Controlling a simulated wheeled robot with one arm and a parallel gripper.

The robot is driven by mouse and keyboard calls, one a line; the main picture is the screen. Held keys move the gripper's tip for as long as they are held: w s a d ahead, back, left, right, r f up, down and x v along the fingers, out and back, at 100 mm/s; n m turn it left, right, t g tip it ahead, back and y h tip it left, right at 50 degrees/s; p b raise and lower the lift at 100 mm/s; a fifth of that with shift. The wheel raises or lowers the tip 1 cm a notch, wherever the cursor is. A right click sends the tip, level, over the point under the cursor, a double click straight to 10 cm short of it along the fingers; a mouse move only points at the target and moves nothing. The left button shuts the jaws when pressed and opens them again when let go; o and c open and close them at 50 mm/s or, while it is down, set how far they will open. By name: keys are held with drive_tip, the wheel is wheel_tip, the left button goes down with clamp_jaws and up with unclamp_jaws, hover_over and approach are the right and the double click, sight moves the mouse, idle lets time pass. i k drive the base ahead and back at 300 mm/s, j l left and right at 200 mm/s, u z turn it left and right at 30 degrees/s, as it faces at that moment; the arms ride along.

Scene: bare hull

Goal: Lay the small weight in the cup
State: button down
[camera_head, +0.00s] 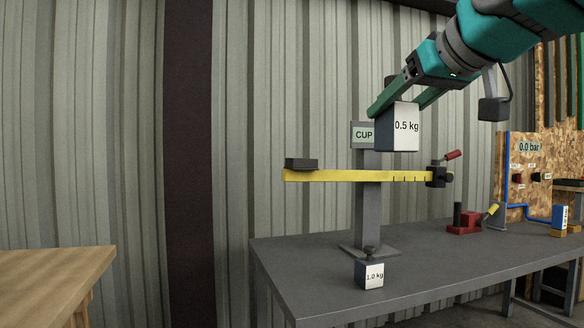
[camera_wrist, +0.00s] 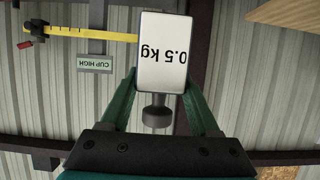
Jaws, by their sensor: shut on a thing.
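My gripper (camera_head: 393,96) is shut on the small weight (camera_head: 398,128), a pale block marked 0.5 kg, and holds it in the air. In the wrist view the weight (camera_wrist: 163,52) fills the space between my gripper's fingers (camera_wrist: 158,100), with its dark knob toward me. The cup (camera_head: 301,164) is a small dark holder on the left end of the yellow beam (camera_head: 340,176). In the head view the weight is above and right of the cup, apart from it. The cup is not visible in the wrist view.
A grey post (camera_head: 368,215) carries the beam above a grey table (camera_head: 320,282). A 1.0 kg weight (camera_head: 370,274) stands at its foot. A sign (camera_wrist: 95,64) reads CUP HIGH. A dark block (camera_head: 437,176) sits on the beam's right end. A red clamp-like device (camera_head: 465,222) stands farther right.

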sight(301, 168)
drive_tip(key=i+j, duration=0.2)
drive_tip(key=i, duration=0.2)
drive_tip(key=i+j, duration=0.2)
drive_tip(key=i, duration=0.2)
drive_tip(key=i+j, duration=0.2)
drive_tip(key=i, duration=0.2)
